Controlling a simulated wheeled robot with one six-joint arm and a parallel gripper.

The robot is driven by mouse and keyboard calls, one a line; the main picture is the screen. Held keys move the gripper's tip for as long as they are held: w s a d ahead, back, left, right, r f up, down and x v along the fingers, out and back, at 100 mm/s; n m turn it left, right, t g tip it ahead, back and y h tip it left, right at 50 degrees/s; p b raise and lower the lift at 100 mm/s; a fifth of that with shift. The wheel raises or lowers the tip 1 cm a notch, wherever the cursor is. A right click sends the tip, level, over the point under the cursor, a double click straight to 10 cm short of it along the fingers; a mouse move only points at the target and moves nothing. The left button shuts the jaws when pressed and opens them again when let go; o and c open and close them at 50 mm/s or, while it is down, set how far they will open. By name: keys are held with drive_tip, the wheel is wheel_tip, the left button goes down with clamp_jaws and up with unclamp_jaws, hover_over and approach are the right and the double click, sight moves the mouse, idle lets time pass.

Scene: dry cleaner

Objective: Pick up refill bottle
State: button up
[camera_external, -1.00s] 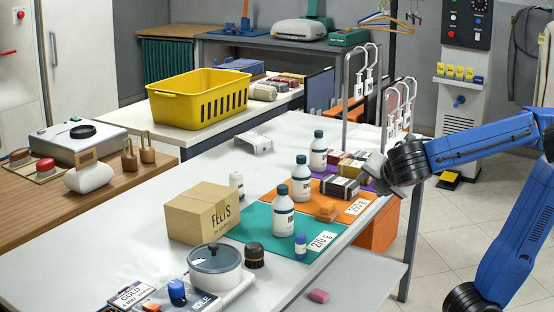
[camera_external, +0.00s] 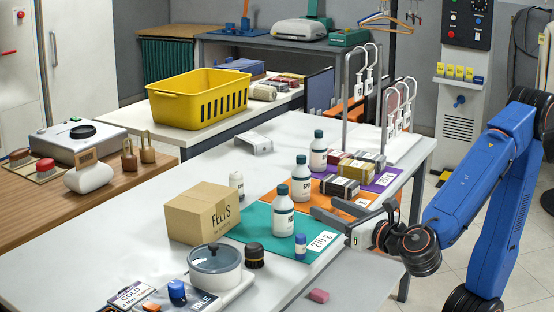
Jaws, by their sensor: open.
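Three white bottles with dark caps stand upright in a row on coloured mats: a front bottle (camera_external: 283,212) on the teal mat, a middle bottle (camera_external: 301,179) on the orange mat, and a back bottle (camera_external: 318,152). A smaller white bottle (camera_external: 236,184) stands behind the cardboard box. I cannot tell from the labels which is the refill bottle. My gripper (camera_external: 328,210) is open and empty, low over the right side of the mats. Its fingers point left, to the right of the front and middle bottles and apart from them.
A small blue-topped container (camera_external: 300,246) stands on the teal mat (camera_external: 258,222) near my gripper. A cardboard box (camera_external: 202,212) and a lidded pot (camera_external: 214,270) stand to the left. Stacked packs (camera_external: 340,187) lie behind the gripper.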

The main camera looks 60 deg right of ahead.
sight(287, 192)
drive_tip(key=shift+f+x, duration=0.25)
drive_tip(key=shift+x, duration=2.65)
drive_tip(key=shift+f+x, duration=0.2)
drive_tip(key=shift+x, duration=2.7)
drive_tip(key=shift+f+x, duration=0.25)
drive_tip(key=shift+x, duration=2.7)
drive_tip(key=shift+s+d, duration=0.1)
drive_tip(key=shift+d, duration=0.05)
clamp_jaws()
